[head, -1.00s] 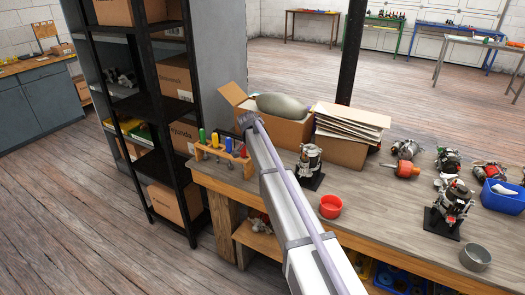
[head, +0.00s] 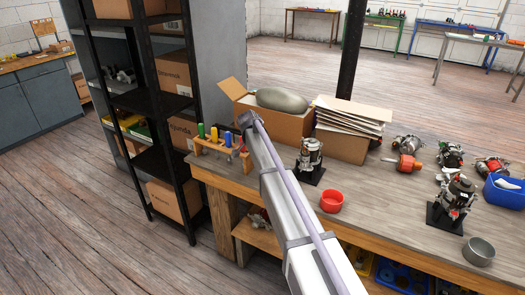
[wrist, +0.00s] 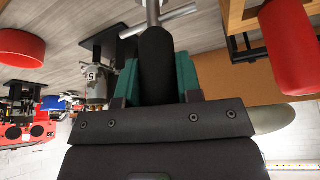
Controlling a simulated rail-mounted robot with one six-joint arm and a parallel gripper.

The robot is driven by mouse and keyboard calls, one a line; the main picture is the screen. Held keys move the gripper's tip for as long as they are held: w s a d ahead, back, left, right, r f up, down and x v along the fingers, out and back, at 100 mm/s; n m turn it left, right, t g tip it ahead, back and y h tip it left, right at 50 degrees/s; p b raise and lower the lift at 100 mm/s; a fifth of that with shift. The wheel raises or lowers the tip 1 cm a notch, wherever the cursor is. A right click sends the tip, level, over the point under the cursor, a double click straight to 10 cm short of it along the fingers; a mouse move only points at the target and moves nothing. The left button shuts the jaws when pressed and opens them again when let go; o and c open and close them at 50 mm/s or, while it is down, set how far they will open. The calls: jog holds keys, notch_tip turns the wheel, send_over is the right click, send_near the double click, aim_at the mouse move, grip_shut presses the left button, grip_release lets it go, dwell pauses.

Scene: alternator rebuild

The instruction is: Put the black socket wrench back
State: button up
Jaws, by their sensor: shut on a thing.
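The black socket wrench (wrist: 156,60) is in my gripper (wrist: 156,85), whose green fingers are shut on its black handle in the wrist view. Its metal shaft shows beyond the handle at the picture's top edge. The wooden tool rack (head: 221,157) stands at the bench's left end in the head view, with several coloured handles in it. The rack's wood also shows at the top right of the wrist view (wrist: 238,14), beside a red handle (wrist: 290,45). The wrench is apart from that handle. In the head view my arm hides most of the gripper.
Behind the rack is a cardboard box (head: 275,128) with a grey rounded item, beside a box of papers (head: 345,143). An alternator on a stand (head: 309,158) and a red bowl (head: 331,201) are to the right. A black shelf (head: 150,103) stands left of the bench.

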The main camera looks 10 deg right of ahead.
notch_tip(320, 180, down, 3)
jog(key=b, duration=0.3)
jog(key=o, duration=1)
jog(key=shift+r, duration=0.1)
